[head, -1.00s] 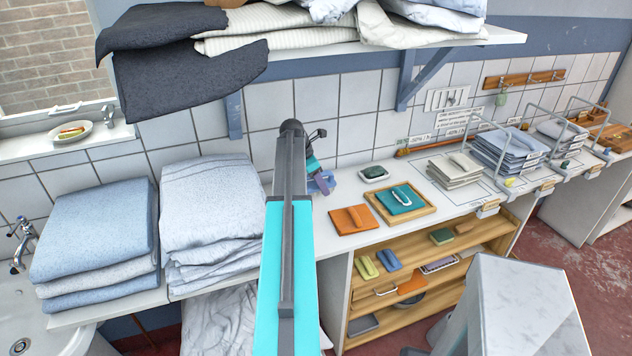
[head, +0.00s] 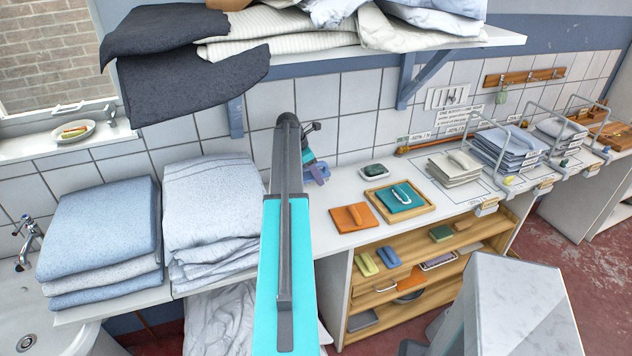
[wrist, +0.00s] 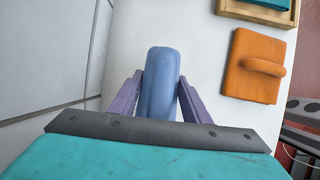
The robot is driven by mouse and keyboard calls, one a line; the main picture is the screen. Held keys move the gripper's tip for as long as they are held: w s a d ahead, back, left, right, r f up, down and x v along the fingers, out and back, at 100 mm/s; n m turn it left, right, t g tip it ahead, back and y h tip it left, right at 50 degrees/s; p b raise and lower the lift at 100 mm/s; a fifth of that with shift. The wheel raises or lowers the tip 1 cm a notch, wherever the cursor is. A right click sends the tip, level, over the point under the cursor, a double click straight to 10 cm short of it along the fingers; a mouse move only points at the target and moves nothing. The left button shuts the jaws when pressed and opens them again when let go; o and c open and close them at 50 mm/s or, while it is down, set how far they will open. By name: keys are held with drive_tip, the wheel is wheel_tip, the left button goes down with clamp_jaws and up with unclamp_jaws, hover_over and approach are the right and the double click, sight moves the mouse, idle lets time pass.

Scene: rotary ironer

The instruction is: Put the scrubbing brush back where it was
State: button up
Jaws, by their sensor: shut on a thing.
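In the wrist view my gripper (wrist: 160,76) has its two purple fingers shut on a long, rounded blue block (wrist: 158,92), which may be the scrubbing brush. No bristles show. Its far end sticks out past the fingertips, over the white counter top (wrist: 200,125). I cannot tell whether it touches the counter. In the head view my gripper (head: 318,173) is near the tiled wall, at the counter's back, right of the folded pale towels. My arm hides part of it there.
An orange board with a handle (head: 354,217) and a wooden tray (head: 428,208) with a teal pad lie on the counter at right. A small dish (head: 374,169) stands behind them. Folded towels (head: 210,200) fill the left. An open shelf unit (head: 425,255) holds several small blocks below.

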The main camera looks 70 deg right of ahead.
drive_tip(key=shift+f, duration=0.1)
drive_tip(key=shift+f+p, duration=0.9)
drive_tip(key=shift+f, duration=0.7)
drive_tip(key=shift+f, duration=0.1)
drive_tip(key=o, duration=1.2)
drive_tip(key=shift+b+v, duration=1.75)
drive_tip(key=shift+v, duration=4.4)
drive_tip(key=shift+s, duration=0.1)
